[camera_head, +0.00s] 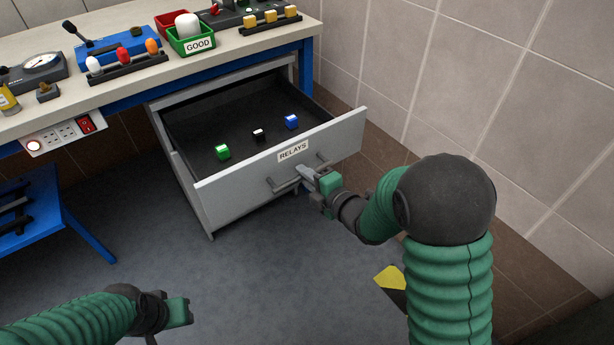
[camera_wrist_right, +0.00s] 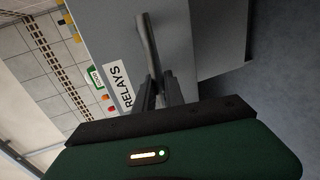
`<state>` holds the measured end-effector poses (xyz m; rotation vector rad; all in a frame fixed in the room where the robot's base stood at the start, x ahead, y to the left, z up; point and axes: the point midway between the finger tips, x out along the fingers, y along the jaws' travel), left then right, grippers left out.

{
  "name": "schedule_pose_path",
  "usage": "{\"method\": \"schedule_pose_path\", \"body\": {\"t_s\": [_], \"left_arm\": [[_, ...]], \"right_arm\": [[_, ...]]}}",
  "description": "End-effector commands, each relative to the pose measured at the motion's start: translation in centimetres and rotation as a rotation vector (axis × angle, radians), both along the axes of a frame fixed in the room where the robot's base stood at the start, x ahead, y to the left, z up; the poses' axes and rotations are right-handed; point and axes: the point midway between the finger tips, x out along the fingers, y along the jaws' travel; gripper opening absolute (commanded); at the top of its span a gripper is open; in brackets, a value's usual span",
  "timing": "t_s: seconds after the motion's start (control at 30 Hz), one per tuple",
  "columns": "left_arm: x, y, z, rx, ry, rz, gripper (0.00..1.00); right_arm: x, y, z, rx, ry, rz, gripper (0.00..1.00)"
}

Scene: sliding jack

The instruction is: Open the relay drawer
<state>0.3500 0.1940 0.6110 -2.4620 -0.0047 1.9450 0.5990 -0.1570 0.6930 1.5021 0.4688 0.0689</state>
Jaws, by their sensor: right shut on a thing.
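The relay drawer (camera_head: 240,186) is a grey drawer under the workbench, labelled RELAYS. It stands pulled out, with its dark inside showing. A green relay (camera_head: 222,152), a black relay (camera_head: 258,135) and a blue relay (camera_head: 291,121) sit in it. My right gripper (camera_head: 305,174) is shut on the drawer handle (camera_head: 284,185), a bar on the drawer front. In the right wrist view, the handle (camera_wrist_right: 148,45) runs between the fingers (camera_wrist_right: 158,92), beside the RELAYS label. My left gripper (camera_head: 180,312) is low at the lower left, away from the drawer; its fingers are unclear.
The workbench (camera_head: 130,85) holds a gauge, a green GOOD bin (camera_head: 192,40), a red bin and several coloured parts. A tiled wall (camera_head: 450,80) stands close on the right. A blue stand (camera_head: 55,215) is at the left. The floor before the drawer is clear.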

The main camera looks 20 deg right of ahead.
Motion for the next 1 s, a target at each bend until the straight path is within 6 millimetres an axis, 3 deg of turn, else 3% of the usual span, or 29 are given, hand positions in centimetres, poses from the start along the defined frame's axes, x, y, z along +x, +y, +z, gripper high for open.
{"method": "schedule_pose_path", "body": {"t_s": [0.03,0.5,0.53,0.67,1.0], "left_arm": [[0.01,0.0,-0.1,0.0,0.0,0.0,0.36],[0.01,0.0,-0.11,0.0,0.0,0.0,0.36],[0.01,0.0,-0.11,0.0,0.0,0.0,0.36],[0.01,0.0,-0.11,0.0,0.0,0.0,0.36],[0.0,0.0,-0.02,0.0,0.0,0.0,0.36]], "right_arm": [[-0.35,0.65,-0.62,-0.001,0.014,0.015,0.0],[-0.35,0.61,-0.61,0.0,0.014,0.015,0.0],[-0.34,0.6,-0.61,0.001,0.014,0.015,0.17],[-0.26,0.45,-0.48,0.001,0.011,0.012,0.34],[-0.07,0.05,-0.05,0.002,0.002,0.005,0.36]]}}
